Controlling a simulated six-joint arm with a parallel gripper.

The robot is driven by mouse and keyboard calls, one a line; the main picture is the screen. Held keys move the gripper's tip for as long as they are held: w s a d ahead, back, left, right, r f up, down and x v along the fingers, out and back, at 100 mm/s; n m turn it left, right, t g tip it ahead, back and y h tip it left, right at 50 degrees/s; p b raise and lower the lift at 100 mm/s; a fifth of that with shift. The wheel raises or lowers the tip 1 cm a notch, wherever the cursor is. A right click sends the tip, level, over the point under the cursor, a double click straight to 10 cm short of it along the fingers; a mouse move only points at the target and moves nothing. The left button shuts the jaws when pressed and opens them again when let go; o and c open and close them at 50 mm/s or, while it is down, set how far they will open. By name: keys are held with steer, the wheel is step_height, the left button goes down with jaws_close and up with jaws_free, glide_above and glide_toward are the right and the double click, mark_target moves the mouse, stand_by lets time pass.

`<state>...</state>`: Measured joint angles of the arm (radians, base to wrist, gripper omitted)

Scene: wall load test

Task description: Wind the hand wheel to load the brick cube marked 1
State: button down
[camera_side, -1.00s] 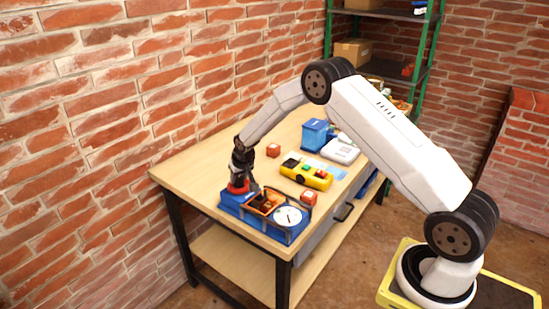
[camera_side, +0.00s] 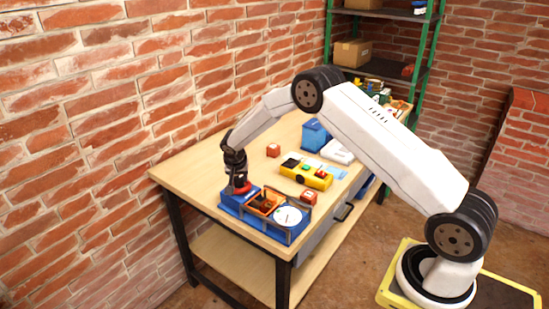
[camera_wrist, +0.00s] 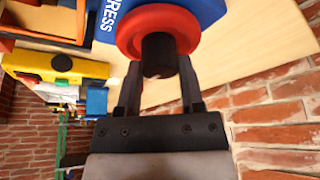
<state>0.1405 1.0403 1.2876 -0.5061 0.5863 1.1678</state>
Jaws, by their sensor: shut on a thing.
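The blue press (camera_side: 232,206) stands on the near end of the bench; its lettering "PRESS" shows in the wrist view (camera_wrist: 109,18). Its red hand wheel (camera_side: 242,190) is at its left end. In the wrist view the red wheel rim (camera_wrist: 128,38) surrounds a black hub (camera_wrist: 159,56). My gripper (camera_wrist: 158,65) is shut on the hub, one finger on each side. An orange frame (camera_side: 265,203) and a white dial (camera_side: 288,216) sit on the press. Small brick cubes lie at the dial's right (camera_side: 308,197) and farther back (camera_side: 273,150); their marks are unreadable. What the frame holds is unclear.
A yellow box with buttons (camera_side: 306,174) lies behind the press. A blue bin (camera_side: 315,137) and a white device (camera_side: 338,151) stand farther back. The brick wall (camera_side: 95,120) runs close along the bench's left side. Bare bench top (camera_side: 205,170) lies left of the boxes.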

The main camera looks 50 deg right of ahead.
steer(key=m+g, duration=0.1)
steer(key=m, duration=0.3)
steer(key=shift+w+r+h, duration=0.1)
steer(key=shift+w+h, duration=0.05)
steer(key=shift+h, duration=0.25)
steer(key=m+g, duration=0.2)
steer(key=m, duration=0.2)
steer(key=shift+m, duration=0.3)
steer(key=shift+c, duration=1.1)
jaws_free()
steer(key=shift+a, duration=0.1)
steer(key=v, duration=0.7)
steer(key=shift+r, duration=0.35)
steer(key=shift+a, duration=0.15)
